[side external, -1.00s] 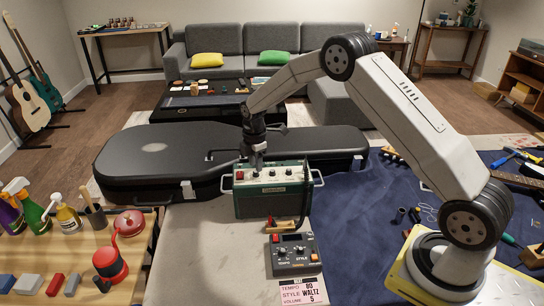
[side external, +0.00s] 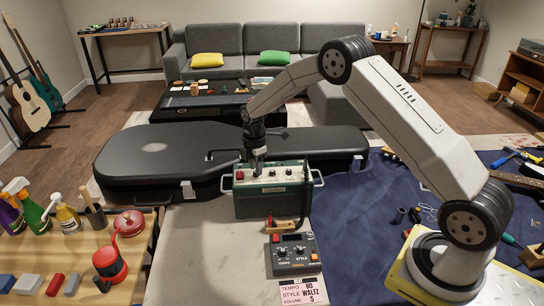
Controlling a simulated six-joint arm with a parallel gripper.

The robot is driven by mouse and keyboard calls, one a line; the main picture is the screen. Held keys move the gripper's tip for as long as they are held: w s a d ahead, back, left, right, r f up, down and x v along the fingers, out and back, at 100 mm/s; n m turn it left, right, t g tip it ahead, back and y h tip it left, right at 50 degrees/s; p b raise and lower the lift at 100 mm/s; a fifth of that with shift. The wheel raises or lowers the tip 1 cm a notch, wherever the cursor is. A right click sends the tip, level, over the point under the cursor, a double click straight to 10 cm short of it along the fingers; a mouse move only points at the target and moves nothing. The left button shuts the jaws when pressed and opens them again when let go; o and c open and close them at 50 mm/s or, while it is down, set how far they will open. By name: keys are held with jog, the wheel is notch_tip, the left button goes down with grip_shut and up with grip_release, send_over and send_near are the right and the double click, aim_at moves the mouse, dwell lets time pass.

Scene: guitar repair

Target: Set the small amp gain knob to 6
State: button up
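The small amp (side external: 272,200) is a green box with a pale control panel on top and a handle at each side. It stands on the near work surface. Small knobs (side external: 291,171) show on its panel, but their markings are too small to read. My gripper (side external: 258,168) points down at the left part of the panel, with its tips at or just above it. The tips cover whatever knob is beneath them. I cannot tell whether the fingers are open or closed on a knob.
A black guitar case (side external: 150,160) lies behind the amp. A grey pedal (side external: 295,255) with knobs and a pink label card (side external: 304,292) are in front. A wooden tray (side external: 60,255) with bottles stands left. Blue cloth (side external: 365,230) with tools lies right.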

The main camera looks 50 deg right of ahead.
jog(key=shift+f, duration=0.8)
dwell(0.4)
jog(key=shift+r, duration=0.15)
dwell(0.5)
grip_shut()
